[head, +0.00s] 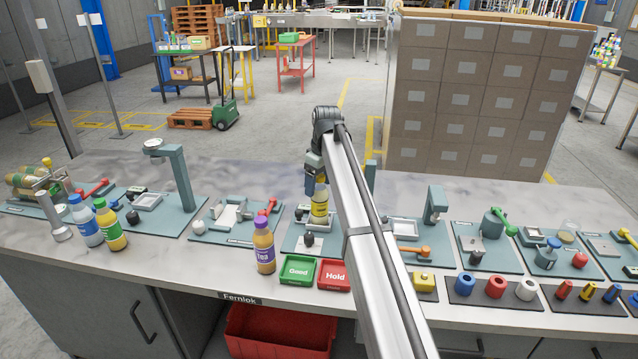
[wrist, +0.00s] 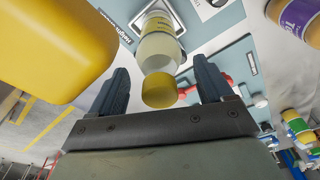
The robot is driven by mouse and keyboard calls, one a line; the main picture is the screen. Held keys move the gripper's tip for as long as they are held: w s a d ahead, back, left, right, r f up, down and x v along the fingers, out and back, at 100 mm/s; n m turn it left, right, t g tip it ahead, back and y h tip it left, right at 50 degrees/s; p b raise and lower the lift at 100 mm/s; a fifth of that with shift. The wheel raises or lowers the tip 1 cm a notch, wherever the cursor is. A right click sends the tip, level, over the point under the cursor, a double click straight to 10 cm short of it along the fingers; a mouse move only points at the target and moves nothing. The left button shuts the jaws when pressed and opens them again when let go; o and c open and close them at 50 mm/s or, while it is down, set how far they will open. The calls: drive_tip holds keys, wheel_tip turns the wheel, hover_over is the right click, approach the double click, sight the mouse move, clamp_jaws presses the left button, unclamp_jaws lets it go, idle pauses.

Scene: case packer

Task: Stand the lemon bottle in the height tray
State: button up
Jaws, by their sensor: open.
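The lemon bottle (head: 320,205), with pale yellow contents and a yellow label, stands upright on the teal height station board (head: 292,243). Its yellow cap (wrist: 159,89) points toward me in the wrist view, where the bottle (wrist: 160,48) stretches away behind it. My gripper (head: 314,187) is directly above the bottle. In the wrist view its two dark fingers are open, one on each side of the cap, with gaps on both sides.
A purple-labelled tea bottle (head: 264,246) stands at the front left of my gripper. Green Good (head: 298,271) and red Hold (head: 333,275) trays lie in front. A black knob (head: 308,241) stands near the lemon bottle. A large yellow shape (wrist: 50,45) fills the wrist view's upper left.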

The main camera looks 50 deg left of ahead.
drive_tip(key=r, duration=0.4)
drive_tip(key=d+r, duration=0.1)
drive_tip(key=r, duration=0.7)
drive_tip(key=shift+w+d, duration=0.2)
